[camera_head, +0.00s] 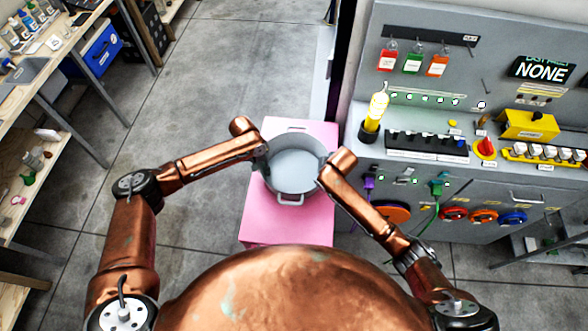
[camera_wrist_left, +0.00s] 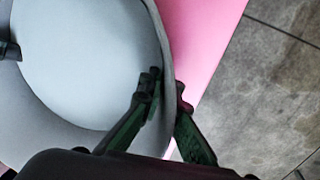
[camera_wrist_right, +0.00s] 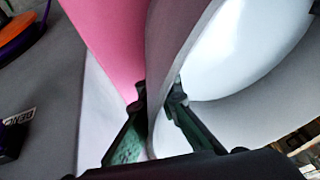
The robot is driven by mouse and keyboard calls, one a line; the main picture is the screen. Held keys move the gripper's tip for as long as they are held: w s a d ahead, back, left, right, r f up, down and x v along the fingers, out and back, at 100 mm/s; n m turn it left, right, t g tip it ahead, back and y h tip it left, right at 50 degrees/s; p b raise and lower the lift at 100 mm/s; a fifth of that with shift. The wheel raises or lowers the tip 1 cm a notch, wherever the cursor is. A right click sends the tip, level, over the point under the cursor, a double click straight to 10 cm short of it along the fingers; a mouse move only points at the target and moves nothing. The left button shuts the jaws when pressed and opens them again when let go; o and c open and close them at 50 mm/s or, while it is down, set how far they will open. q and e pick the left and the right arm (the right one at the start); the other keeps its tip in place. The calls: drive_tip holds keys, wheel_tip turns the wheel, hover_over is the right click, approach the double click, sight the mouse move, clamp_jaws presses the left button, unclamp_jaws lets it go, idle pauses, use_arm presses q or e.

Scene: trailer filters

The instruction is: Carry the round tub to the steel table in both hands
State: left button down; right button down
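The round grey tub (camera_head: 292,177) is upright and empty, over the pink stand (camera_head: 272,222). Whether it rests on the stand or hangs just above it I cannot tell. My left gripper (camera_head: 266,160) is at its left wall; in the left wrist view the fingers (camera_wrist_left: 167,92) close on the rim from inside and outside. My right gripper (camera_head: 325,166) is at the right wall; in the right wrist view its fingers (camera_wrist_right: 159,98) pinch the wall. A small handle shows at the tub's near side. I cannot pick out the steel table for certain.
A grey panel bench (camera_head: 480,188) with switches, bottles and a yellow lamp stands close on the right. A workbench (camera_head: 62,62) with bottles and a blue box (camera_head: 97,48) is at the left. The tiled floor (camera_head: 215,75) between is clear.

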use_arm(q)
drive_tip(key=shift+a, duration=0.1)
use_arm(e)
drive_tip(key=shift+d, duration=0.15)
idle(0.4)
use_arm(q)
drive_tip(key=shift+w+r, duration=0.1)
drive_tip(key=shift+r, duration=0.05)
